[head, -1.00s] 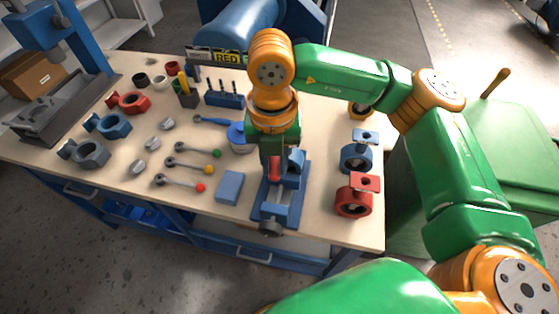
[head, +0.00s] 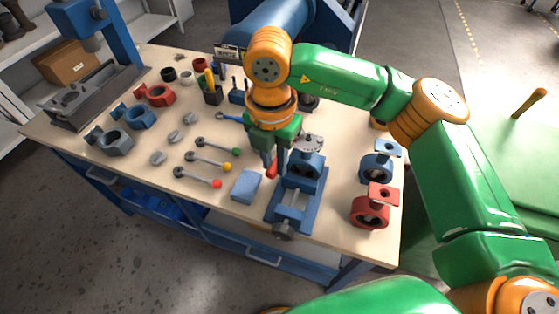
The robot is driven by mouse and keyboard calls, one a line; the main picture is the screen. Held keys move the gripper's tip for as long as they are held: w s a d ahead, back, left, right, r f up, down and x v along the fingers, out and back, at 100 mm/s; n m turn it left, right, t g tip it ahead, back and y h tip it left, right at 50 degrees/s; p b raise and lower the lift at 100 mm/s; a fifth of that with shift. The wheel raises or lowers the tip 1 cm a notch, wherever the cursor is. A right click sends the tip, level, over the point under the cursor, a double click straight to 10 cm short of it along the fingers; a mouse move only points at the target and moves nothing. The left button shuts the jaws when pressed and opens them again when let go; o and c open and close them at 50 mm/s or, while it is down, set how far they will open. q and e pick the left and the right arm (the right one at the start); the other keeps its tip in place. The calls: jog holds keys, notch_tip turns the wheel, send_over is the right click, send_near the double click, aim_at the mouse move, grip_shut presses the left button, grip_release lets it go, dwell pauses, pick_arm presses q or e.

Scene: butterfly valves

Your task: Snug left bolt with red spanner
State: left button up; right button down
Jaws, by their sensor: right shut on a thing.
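My right gripper (head: 275,155) points down just left of the vise (head: 290,205). It is shut on a small red piece (head: 272,169), mostly hidden by the fingers; I cannot tell its full shape. No bolt can be made out. My left gripper is out of view.
A blue block (head: 247,186) is left of the vise. A blue valve (head: 376,167) and a red valve (head: 370,209) stand at the right edge. The bench front is mostly clear.

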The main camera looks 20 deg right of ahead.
jog(key=w+a+m, duration=0.1)
jog(key=m, duration=0.1)
jog(key=w+a+m, duration=0.1)
jog(key=w+m, duration=0.1)
jog(key=shift+a, duration=0.15)
dwell(0.5)
jog(key=d+n+b, duration=0.1)
jog(key=d+n, duration=0.1)
jog(key=s+d+n+b, duration=0.1)
jog(key=d+n, duration=0.1)
jog(key=n, duration=0.1)
jog(key=shift+s+d+f, duration=0.15)
jog(key=shift+d, duration=0.1)
jog(key=s+d+n+b, duration=0.3)
jog(key=d+n, duration=0.7)
jog(key=n, duration=0.3)
jog(key=shift+d+n, duration=0.15)
jog(key=shift+n, duration=0.15)
dwell(0.7)
